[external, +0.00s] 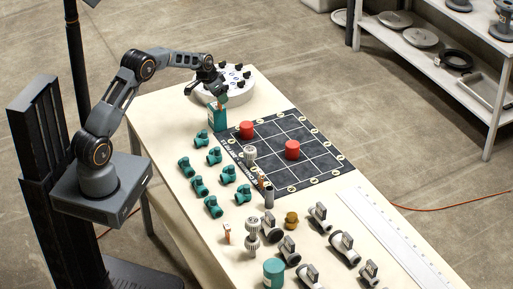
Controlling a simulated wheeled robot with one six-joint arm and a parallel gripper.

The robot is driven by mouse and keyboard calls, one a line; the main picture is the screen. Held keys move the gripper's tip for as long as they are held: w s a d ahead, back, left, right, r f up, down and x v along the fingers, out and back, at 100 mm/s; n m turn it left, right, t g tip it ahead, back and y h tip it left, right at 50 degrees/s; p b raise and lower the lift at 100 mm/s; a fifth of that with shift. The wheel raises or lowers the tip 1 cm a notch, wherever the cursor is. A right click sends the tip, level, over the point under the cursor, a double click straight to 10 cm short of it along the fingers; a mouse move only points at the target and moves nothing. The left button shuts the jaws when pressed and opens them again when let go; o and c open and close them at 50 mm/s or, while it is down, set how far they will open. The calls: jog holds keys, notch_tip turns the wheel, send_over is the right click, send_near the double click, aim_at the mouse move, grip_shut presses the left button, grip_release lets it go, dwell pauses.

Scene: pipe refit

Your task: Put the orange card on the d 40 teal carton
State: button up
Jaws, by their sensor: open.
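A teal carton (217,119) stands at the left edge of the dark grid mat, near the far end of the table. A small orange piece (220,105) shows at its top, just below my gripper. It looks like an orange card, but I cannot tell whether it rests on the carton. My gripper (221,94) is open, directly above the carton, pointing down. Two other small orange pieces show: one upright at the mat's near corner (262,182), one on the near left of the table (227,231). Any size label on the carton is too small to read.
A round white tray with dark knobs (220,85) stands behind my gripper. Two red cylinders (292,150) and a ribbed grey part (250,154) stand on the mat (314,168). Several teal pipe fittings (213,206) lie left of it. Grey valves (344,248) and a teal cylinder (274,273) stand nearer.

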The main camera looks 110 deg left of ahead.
jog(key=b+v, duration=0.2)
jog(key=v, duration=0.9)
jog(key=shift+r, duration=0.25)
jog(key=w+d+r+m, duration=0.1)
jog(key=w+d+r, duration=0.1)
jog(key=w+d, duration=0.5)
jog(key=w+d+r+m+h, duration=0.1)
jog(key=w+d+r+m, duration=0.1)
jog(key=d, duration=0.9)
jog(key=w+d+r+m, duration=0.1)
jog(key=w+d+r, duration=0.3)
jog(key=d, duration=0.5)
jog(key=s+d+f+m, duration=0.1)
jog(key=s+d, duration=0.2)
jog(key=d, duration=0.6)
jog(key=s+d+f+m+h, duration=0.1)
jog(key=s+d+f+m, duration=0.1)
jog(key=d, duration=0.7)
jog(key=s+d+f+m+t+h, duration=0.1)
jog(key=s+d, duration=0.3)
jog(key=d, duration=0.5)
jog(key=shift+s+d+f+m, duration=0.2)
jog(key=shift+s+f+m, duration=0.2)
jog(key=shift+m, duration=0.1)
jog(key=shift+o, duration=0.5)
